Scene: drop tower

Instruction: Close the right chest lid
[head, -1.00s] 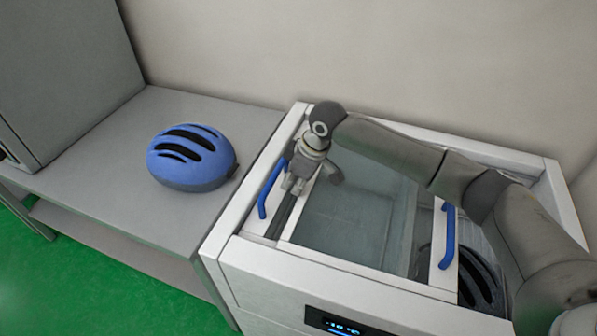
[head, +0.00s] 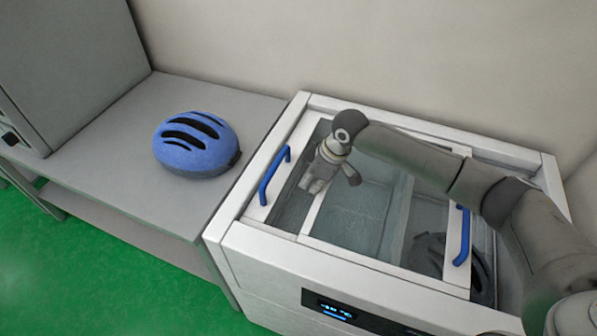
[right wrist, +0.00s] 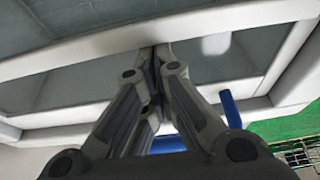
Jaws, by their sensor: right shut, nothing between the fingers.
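The white chest (head: 252,238) has two sliding glass lids, each with a blue handle. The right lid (head: 350,215) stands partly open, with an open strip between its handle end (head: 461,235) and the chest's right wall. The left lid carries the other blue handle (head: 274,175). My right gripper (head: 312,190) is shut and empty, pointing down beside the right lid's left frame bar. In the right wrist view the closed fingertips (right wrist: 157,52) meet a white frame bar (right wrist: 90,57); exact contact cannot be told. My left gripper is not in view.
A dark helmet (head: 482,280) lies inside the chest, partly under the right lid. A blue helmet (head: 196,145) rests on the grey bench (head: 115,135) at left. A wall stands behind, and a grey cabinet (head: 75,65) stands at far left.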

